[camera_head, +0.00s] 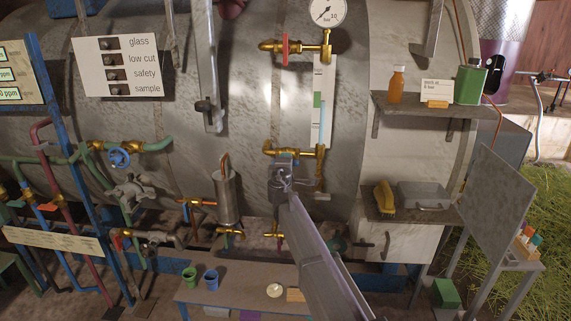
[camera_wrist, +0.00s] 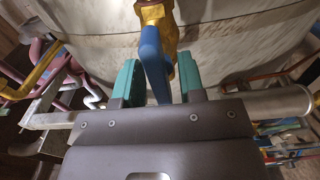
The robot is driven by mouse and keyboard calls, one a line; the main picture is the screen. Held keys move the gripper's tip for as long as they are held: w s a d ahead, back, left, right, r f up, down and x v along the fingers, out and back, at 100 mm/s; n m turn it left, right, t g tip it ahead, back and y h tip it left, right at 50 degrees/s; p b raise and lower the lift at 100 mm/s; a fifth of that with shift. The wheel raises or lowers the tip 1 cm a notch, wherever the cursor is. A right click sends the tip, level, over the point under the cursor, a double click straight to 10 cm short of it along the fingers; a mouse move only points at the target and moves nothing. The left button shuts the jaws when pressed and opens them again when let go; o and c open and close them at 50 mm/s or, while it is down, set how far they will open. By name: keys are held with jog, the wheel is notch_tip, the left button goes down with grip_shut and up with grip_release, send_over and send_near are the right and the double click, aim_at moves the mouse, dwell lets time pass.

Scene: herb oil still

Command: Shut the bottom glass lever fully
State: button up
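The gauge glass (camera_head: 322,103) stands upright on the tank, with a brass bottom valve (camera_head: 284,152) below it. My gripper (camera_head: 283,167) is right under this valve in the head view and hides its lever. In the wrist view the brass valve (camera_wrist: 154,14) is at the top, and its blue lever (camera_wrist: 152,55) runs from it down between my green fingertips (camera_wrist: 158,80). A gap shows on the lever's right side; the left finger is close to it, and I cannot tell if they touch. The fingers are open around the lever.
The top glass valve has a red lever (camera_head: 285,49) beside the pressure gauge (camera_head: 327,11). A metal canister (camera_head: 226,197) stands left of my gripper. Shelves (camera_head: 425,106) are at the right. A low bench (camera_head: 235,292) with cups is below.

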grip_shut()
jog(key=shift+m, duration=0.3)
jog(key=m, duration=1.7)
jog(key=shift+m, duration=0.3)
dwell(0.6)
